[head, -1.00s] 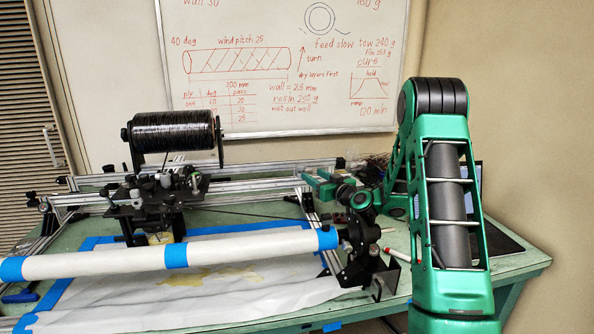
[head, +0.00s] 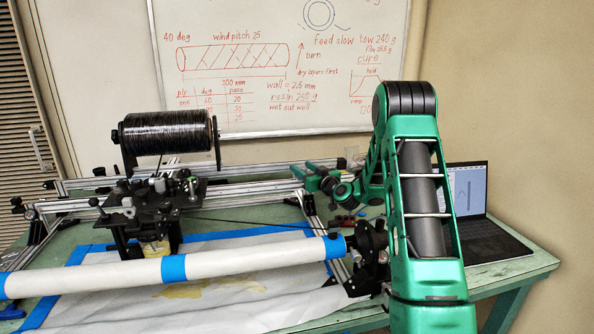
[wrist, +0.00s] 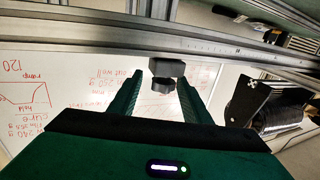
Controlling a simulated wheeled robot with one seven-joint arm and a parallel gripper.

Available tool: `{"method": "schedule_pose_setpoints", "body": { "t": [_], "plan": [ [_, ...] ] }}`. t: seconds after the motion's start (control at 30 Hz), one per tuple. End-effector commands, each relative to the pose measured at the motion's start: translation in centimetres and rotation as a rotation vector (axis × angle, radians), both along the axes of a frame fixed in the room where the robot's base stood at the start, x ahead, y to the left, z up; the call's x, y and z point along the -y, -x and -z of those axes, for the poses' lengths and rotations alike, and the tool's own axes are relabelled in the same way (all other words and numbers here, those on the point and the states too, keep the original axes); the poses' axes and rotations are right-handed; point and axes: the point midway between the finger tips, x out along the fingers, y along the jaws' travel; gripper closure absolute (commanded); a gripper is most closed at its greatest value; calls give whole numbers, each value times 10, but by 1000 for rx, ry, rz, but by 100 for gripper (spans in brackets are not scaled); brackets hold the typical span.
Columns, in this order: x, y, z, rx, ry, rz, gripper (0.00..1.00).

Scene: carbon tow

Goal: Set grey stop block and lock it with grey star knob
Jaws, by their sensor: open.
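In the wrist view, the grey stop block (wrist: 167,67) and the dark grey star knob (wrist: 162,86) show between and just beyond my fingertips, close to an aluminium rail (wrist: 225,50). The knob appears against the block. I cannot tell whether it is tight or whether the block touches the rail. My gripper (wrist: 160,83) is open, with a clear gap between each green finger and the block. In the head view, my gripper (head: 316,179) is small, near the rear rails; block and knob are not clearly made out there.
A black tow spool (head: 168,132) and carriage (head: 150,205) stand at left. A white tube with blue tape (head: 115,273) crosses the front, its right end at a black holder (head: 366,240). A laptop (head: 470,205) sits on the table's right.

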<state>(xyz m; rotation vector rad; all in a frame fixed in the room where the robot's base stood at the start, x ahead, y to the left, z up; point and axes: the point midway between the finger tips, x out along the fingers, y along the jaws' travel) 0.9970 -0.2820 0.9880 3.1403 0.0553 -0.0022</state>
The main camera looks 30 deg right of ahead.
Motion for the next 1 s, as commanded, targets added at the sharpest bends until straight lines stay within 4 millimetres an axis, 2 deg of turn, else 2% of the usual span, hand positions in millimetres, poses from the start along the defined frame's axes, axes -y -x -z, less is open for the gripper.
{"method": "schedule_pose_setpoints", "body": {
  "t": [0.27, 0.43, 0.47, 0.77, 1.0],
  "plan": [
    [-3, -1, 0, 0, -1, -3, 56],
    [-3, -1, 0, 0, -1, -3, 94],
    [-3, -1, 0, 0, -1, -3, 97],
    [0, -1, 1, 0, -3, -24, 97],
    [4, 0, 1, 0, -3, -134, 97]
  ]
}}
